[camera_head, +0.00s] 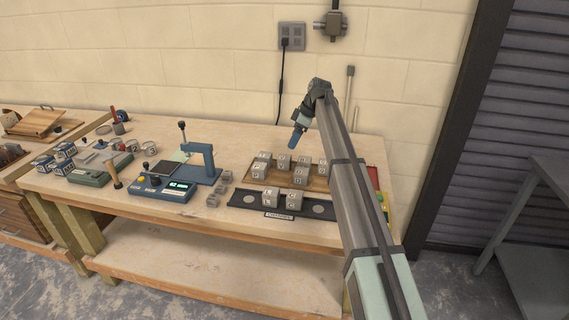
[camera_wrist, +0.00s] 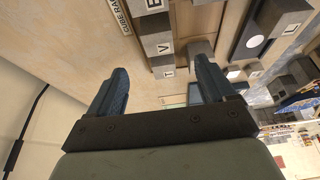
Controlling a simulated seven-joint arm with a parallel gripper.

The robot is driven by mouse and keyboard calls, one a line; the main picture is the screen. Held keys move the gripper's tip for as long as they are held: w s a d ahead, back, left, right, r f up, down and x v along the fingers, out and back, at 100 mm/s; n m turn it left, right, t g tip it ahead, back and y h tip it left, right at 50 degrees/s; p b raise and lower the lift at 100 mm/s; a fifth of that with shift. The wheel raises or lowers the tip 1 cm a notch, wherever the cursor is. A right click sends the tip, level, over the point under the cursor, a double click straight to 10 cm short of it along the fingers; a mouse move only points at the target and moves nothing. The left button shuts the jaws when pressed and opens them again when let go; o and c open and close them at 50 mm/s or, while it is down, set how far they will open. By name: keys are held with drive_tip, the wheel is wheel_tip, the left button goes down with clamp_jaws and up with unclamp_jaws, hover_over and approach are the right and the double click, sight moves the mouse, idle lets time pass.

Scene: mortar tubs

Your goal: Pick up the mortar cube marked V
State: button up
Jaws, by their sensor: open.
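The mortar cube marked V (camera_wrist: 165,49) shows in the wrist view, a grey cube with a white letter label, between cubes marked E (camera_wrist: 153,5) and T (camera_wrist: 168,72). In the head view I cannot read which cube is V among the grey cubes (camera_head: 284,161) in the wooden rack. My gripper (camera_head: 295,138) is open above and behind the rack's back row. Its two blue fingers (camera_wrist: 159,66) stand wide apart in the wrist view with nothing between them. The V cube appears beyond the fingertips, apart from them.
A dark tray (camera_head: 240,203) with two cubes (camera_head: 270,195) and round pads lies in front of the rack. A blue tester (camera_head: 162,188) and small grey cubes (camera_head: 226,177) stand left. The wall (camera_head: 200,70) is close behind. Bench space left of the rack's back is clear.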

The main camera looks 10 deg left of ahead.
sight(285, 157)
drive_tip(key=x, duration=1.1)
drive_tip(key=shift+w+a+f, duration=0.1)
drive_tip(key=shift+w+f, duration=0.05)
drive_tip(key=shift+f, duration=0.05)
drive_tip(key=shift+c, duration=0.4)
drive_tip(key=c, duration=1.2)
